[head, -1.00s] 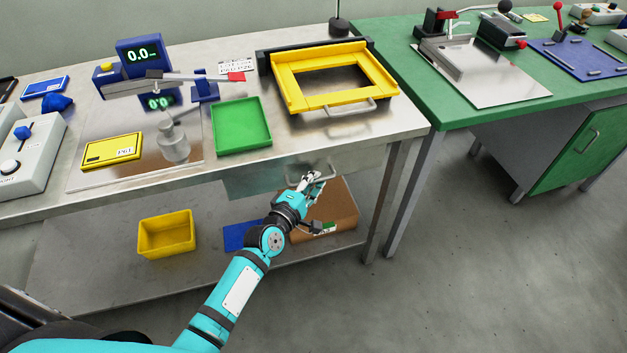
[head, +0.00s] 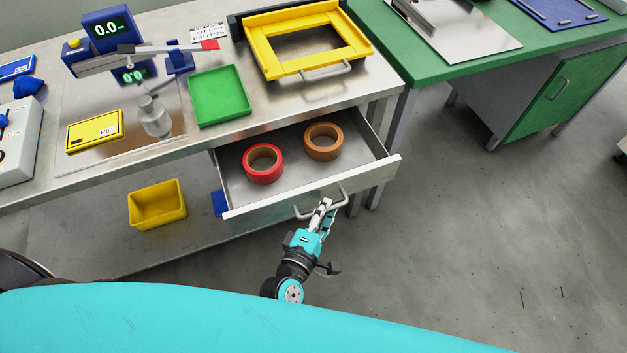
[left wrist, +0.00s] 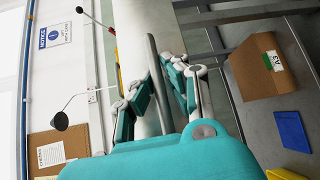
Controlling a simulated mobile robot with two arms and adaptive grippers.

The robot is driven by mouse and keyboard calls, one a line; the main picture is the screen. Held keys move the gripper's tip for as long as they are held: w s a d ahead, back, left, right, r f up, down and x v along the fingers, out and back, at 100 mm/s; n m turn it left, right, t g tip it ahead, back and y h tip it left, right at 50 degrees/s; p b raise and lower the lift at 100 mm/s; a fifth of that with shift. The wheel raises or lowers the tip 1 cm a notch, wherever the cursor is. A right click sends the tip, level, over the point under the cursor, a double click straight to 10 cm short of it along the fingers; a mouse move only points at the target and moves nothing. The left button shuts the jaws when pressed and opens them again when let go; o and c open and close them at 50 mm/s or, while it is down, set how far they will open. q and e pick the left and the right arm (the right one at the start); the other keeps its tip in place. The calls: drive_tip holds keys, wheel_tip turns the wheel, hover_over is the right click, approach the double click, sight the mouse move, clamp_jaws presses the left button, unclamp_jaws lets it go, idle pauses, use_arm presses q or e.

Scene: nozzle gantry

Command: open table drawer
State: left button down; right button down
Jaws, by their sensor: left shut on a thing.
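The table drawer (head: 303,196) stands pulled out from under the steel table (head: 290,106). A red tape roll (head: 263,177) and a brown tape roll (head: 323,155) lie inside it. My left gripper (head: 324,208) is shut on the drawer's bar handle (head: 303,213) at the front. In the left wrist view the handle (left wrist: 156,70) runs between the fingers of the left gripper (left wrist: 160,85). My right gripper is in no view.
A yellow frame (head: 262,47) and a green tray (head: 217,110) rest on the tabletop. A yellow bin (head: 157,214) is on the lower shelf. A green table (head: 447,72) stands to the right. The floor in front of the drawer is clear.

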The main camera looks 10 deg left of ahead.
use_arm(q)
drive_tip(key=shift+s+d+r, duration=0.15)
drive_tip(key=shift+s+d, duration=0.65)
drive_tip(key=shift+s, duration=0.3)
drive_tip(key=shift+s+d+r, duration=0.1)
drive_tip(key=shift+s+d, duration=0.65)
drive_tip(key=shift+s, duration=0.3)
drive_tip(key=c, duration=1.4)
unclamp_jaws()
drive_tip(key=shift+s+f, duration=0.1)
drive_tip(key=v, duration=1.2)
drive_tip(key=shift+d+f, duration=0.1)
drive_tip(key=shift+f, duration=0.05)
